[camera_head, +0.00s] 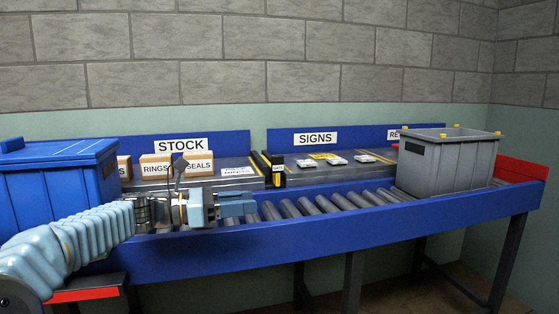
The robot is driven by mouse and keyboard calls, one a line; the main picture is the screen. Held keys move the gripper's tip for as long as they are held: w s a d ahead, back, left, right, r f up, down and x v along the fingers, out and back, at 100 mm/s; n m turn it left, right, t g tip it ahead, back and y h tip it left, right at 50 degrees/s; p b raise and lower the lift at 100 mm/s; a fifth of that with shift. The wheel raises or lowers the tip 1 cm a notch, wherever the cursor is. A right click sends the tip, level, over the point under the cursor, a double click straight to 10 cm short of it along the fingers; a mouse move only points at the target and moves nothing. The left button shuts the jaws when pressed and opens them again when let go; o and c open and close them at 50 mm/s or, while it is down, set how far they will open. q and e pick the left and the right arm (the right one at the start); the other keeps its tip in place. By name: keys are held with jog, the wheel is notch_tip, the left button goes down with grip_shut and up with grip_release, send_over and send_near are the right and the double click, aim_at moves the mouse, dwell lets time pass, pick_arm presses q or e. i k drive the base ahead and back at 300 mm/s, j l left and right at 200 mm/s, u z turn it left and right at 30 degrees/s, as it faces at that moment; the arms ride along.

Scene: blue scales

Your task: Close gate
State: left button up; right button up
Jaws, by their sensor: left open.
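My left arm comes in from the left, and its gripper (243,206) points right over the roller conveyor (330,203). The fingers look light blue and hold nothing that I can see; the gap between them is hard to make out. I cannot tell which part is the gate. My right gripper is out of view.
A grey bin (447,165) stands on the conveyor's right part, near a red end plate (522,168). A blue bin (45,185) is at the left. Boxes marked RINGS (155,168) and SEALS (197,164) sit below the STOCK sign. Flat items (337,160) lie under SIGNS. The middle rollers are clear.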

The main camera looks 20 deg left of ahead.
aim_at(276, 167)
jog(key=i+j, duration=0.6)
jog(key=i, duration=0.2)
